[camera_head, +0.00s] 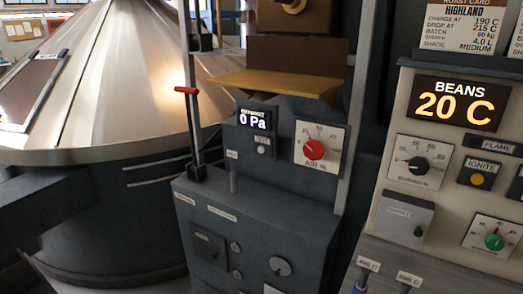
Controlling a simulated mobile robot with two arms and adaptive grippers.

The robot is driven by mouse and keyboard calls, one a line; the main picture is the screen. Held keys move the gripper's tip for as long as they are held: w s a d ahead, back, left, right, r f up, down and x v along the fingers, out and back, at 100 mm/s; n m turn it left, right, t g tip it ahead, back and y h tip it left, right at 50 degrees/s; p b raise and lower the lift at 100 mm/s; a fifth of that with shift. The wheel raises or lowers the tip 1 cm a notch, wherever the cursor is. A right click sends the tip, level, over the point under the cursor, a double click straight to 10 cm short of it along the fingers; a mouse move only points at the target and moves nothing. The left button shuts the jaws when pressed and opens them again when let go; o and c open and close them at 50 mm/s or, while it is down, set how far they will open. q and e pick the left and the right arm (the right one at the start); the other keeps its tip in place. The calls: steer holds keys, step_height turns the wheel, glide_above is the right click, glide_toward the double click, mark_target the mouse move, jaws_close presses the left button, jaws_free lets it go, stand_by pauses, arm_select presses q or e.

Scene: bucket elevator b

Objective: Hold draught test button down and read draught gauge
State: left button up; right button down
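The draught gauge (254,120) is a small dark display on the dark grey cabinet in the middle of the camera_head view. It reads "0 Pa" in white digits; the small heading above the digits is blurred. Just below the display is a small round grey button (262,151) with a small label above it that is too small to read clearly. Nothing touches or covers the button. Neither of my grippers shows in this view.
A red-knobbed AIR dial (314,149) sits right of the gauge. A wooden shelf (275,82) juts out above. A red-tipped lever (186,90) and upright rod stand left. The control panel (385,205) at right shows "BEANS 20 C". A metal cone (110,90) fills the left.

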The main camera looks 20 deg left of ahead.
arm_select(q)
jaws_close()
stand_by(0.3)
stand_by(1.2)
